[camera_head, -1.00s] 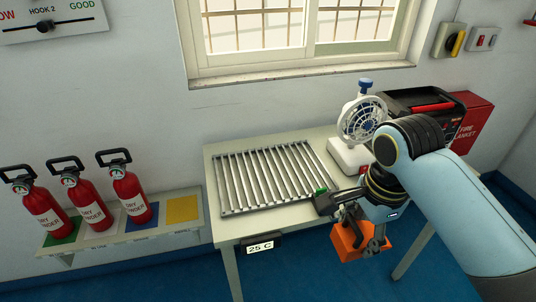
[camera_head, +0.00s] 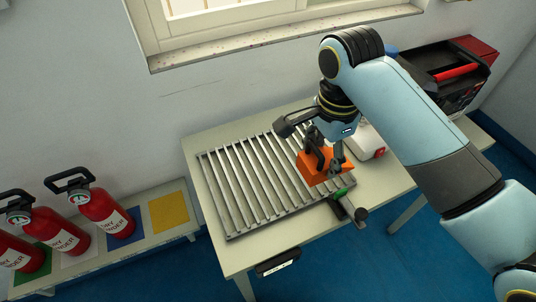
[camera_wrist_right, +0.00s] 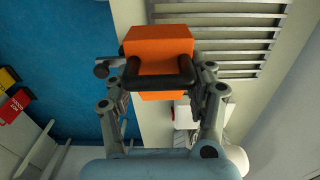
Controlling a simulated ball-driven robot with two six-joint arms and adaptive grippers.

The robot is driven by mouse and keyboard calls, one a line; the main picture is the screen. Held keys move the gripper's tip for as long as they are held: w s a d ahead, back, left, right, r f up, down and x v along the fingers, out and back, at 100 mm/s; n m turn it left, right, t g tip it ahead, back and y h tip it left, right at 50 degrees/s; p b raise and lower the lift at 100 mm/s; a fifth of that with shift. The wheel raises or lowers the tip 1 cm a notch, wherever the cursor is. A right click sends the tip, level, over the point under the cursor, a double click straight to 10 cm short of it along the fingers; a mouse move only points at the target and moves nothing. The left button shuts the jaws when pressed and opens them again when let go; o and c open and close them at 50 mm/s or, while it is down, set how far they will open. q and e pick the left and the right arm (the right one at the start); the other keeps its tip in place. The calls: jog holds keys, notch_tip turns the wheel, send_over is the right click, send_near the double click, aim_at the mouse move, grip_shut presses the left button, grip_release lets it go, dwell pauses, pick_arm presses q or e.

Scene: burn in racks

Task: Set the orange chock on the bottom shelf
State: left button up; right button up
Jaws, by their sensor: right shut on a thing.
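The orange chock (camera_head: 315,176) is a block with a dark handle. My right gripper (camera_head: 326,156) is shut on it, over the right part of the slatted metal rack on the table. In the right wrist view the chock (camera_wrist_right: 157,45) sits between the fingertips of my right gripper (camera_wrist_right: 160,78), with the dark handle across its near side. Whether the chock touches the slats cannot be told. No bottom shelf can be made out for certain; a low shelf (camera_head: 132,243) stands at the left. My left gripper is not in view.
The slatted rack (camera_head: 228,232) lies on the pale table (camera_head: 205,143). Several red extinguishers (camera_head: 106,213) stand on the low shelf, beside a bare yellow square (camera_head: 169,212). A dark toolbox (camera_head: 440,70) and a partly hidden white fan base (camera_head: 366,140) are at the right.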

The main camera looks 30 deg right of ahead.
jog(key=w+a+f, duration=0.4)
jog(key=w, duration=0.1)
jog(key=w+a+f, duration=0.2)
jog(key=w, duration=0.1)
jog(key=shift+w+a+f, duration=0.1)
jog(key=shift+w+f, duration=0.1)
jog(key=shift+w, duration=0.05)
notch_tip(320, 180, down, 3)
jog(key=shift+f, duration=0.2)
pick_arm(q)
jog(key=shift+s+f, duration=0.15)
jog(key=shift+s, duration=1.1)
pick_arm(e)
jog(key=shift+f, duration=0.15)
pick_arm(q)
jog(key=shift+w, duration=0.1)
pick_arm(e)
jog(key=o, duration=1.4)
jog(key=shift+f, duration=0.1)
